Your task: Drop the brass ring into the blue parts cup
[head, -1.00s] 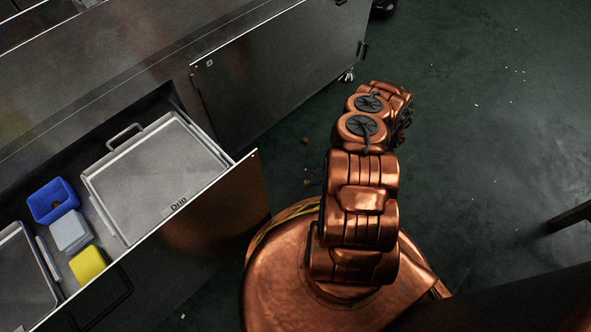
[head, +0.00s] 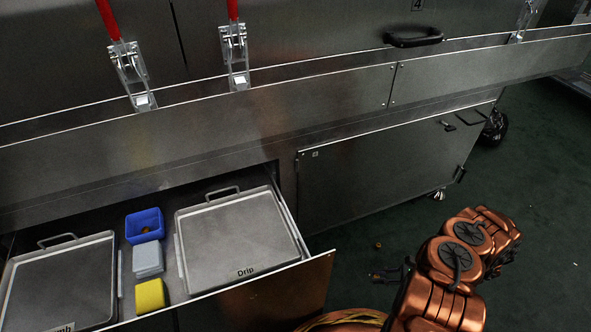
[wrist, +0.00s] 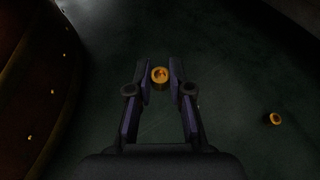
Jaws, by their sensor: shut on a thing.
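My gripper (wrist: 160,82) is shut on a brass ring (wrist: 159,75), which sits between the fingertips in the wrist view. In the head view my gripper (head: 388,275) is small and dark, low over the floor, right of the open drawer; the ring is barely discernible there. The blue parts cup (head: 131,238) stands in the drawer at left, behind a grey block, well away from my gripper. Something small and brownish shows inside the cup, too small to identify.
The open drawer (head: 235,306) holds a grey tray marked Drip (head: 240,235), another tray (head: 65,285), a grey block (head: 148,260) and a yellow block (head: 150,296). Another small brass piece (wrist: 272,119) lies on the green floor; it also shows in the head view (head: 378,245).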

